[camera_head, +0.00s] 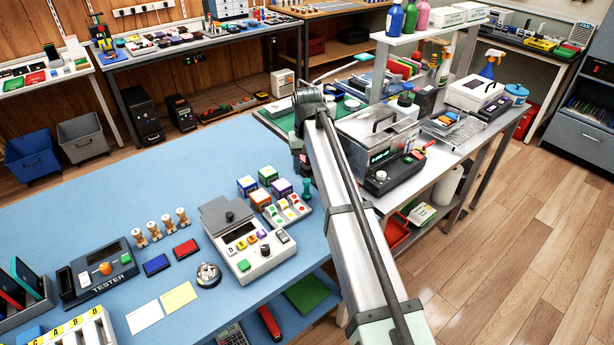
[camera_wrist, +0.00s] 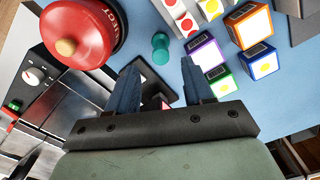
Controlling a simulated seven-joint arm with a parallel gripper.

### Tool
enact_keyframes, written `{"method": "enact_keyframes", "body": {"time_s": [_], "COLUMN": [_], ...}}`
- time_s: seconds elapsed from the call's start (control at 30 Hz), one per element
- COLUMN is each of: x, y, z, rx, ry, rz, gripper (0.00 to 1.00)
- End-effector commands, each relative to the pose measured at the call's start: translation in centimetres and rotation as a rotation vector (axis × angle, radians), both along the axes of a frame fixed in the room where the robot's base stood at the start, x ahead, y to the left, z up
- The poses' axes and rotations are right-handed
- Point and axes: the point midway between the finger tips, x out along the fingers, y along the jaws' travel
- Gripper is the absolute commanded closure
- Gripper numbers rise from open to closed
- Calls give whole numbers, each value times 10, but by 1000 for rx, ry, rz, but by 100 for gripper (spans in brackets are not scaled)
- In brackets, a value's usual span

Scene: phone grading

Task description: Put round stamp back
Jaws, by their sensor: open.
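A small teal piece with a round knob, which looks like the round stamp (camera_head: 306,188), stands on the blue table right of the coloured boxes. It also shows in the wrist view (camera_wrist: 160,47), beyond my fingertips and apart from them. My gripper (camera_wrist: 160,72) is open, with nothing held between its two fingers. A dark-framed flat item (camera_wrist: 158,82) lies below and between the fingers, partly hidden by them. In the head view my arm hides most of my gripper. Several wooden-handled pieces (camera_head: 154,231) stand in a row at the left.
Coloured boxes (camera_head: 268,175) and a tray of coloured buttons (camera_head: 289,209) crowd the teal piece. In the wrist view a red round item with a wooden knob (camera_wrist: 88,35) is close at left. Blue table (camera_head: 190,150) is bare behind the wooden pieces.

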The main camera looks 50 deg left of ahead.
Motion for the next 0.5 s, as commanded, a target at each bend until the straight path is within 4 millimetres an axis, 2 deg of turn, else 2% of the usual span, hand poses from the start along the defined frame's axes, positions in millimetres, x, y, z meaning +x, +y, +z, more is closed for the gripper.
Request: {"method": "enact_keyframes", "body": {"time_s": [0.03,0.2,0.33,0.5], "x": [1,0,0,0], "y": [1,1,1,0], "z": [10,37,51,59], "rx": [1,1,1,-1], "ry": [0,0,0,0], "rz": [0,0,-1,-1], "gripper": [48,48,48,48]}}
